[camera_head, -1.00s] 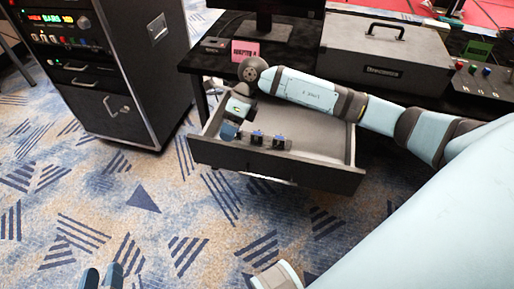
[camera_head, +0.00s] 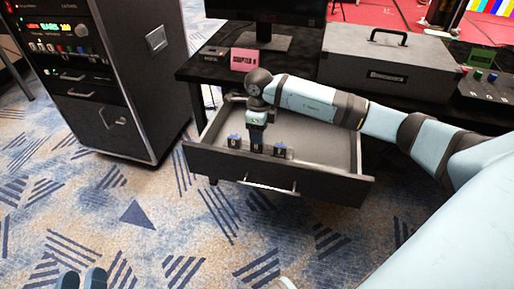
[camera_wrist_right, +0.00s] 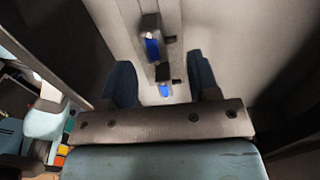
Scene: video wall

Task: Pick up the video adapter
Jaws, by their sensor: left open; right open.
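That gripper points down into the drawer, open. In the right wrist view, one adapter (camera_wrist_right: 163,78) lies between the spread fingers of my right gripper (camera_wrist_right: 160,68), with a gap on both sides. My left gripper (camera_head: 81,279) is open and empty at the bottom left edge.
The drawer hangs under a black table with a pink card (camera_head: 244,59), a monitor (camera_head: 262,38), a grey case (camera_head: 385,65) and a button box (camera_head: 490,85). A black equipment rack (camera_head: 110,90) stands at left. The patterned carpet in front is clear.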

